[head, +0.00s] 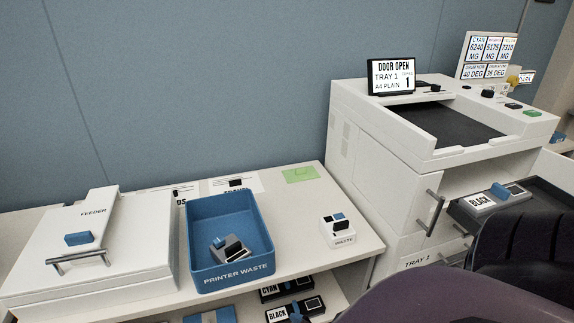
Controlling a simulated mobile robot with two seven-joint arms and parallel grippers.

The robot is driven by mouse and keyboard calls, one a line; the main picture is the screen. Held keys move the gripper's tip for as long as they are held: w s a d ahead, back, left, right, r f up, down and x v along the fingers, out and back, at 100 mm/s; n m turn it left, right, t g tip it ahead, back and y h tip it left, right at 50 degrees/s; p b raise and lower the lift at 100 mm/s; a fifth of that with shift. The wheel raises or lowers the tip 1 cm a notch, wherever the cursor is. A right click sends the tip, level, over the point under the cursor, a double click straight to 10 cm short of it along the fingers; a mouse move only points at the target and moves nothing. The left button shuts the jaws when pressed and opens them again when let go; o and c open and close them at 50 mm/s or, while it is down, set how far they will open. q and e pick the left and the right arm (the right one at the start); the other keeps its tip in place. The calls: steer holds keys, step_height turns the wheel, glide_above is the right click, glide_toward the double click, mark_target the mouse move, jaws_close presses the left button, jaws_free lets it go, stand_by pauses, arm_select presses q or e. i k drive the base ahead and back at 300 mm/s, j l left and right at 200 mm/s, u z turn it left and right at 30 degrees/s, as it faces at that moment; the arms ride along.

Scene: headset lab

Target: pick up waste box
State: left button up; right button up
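A small white box labelled WASTE (342,240) stands upright on the white table, right of the blue bin, with blue and black parts on top. A larger open blue bin labelled PRINTER WASTE (233,275) stands left of it, holding a dark grey and black item (230,248). Neither of my grippers shows in the head view. Dark purple and black rounded parts, probably of my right arm, fill the lower right corner and hide what is behind them.
A white FEEDER unit (125,240) stands on the left. On the right is a white printer (380,150) with a display reading DOOR OPEN (391,77) and an extended drawer holding a BLACK cartridge (492,199). Cartridges (290,290) lie on a shelf below. A green note (300,175) lies behind the small box.

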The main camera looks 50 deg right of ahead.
mark_target(336, 231)
steer(key=z, duration=1.85)
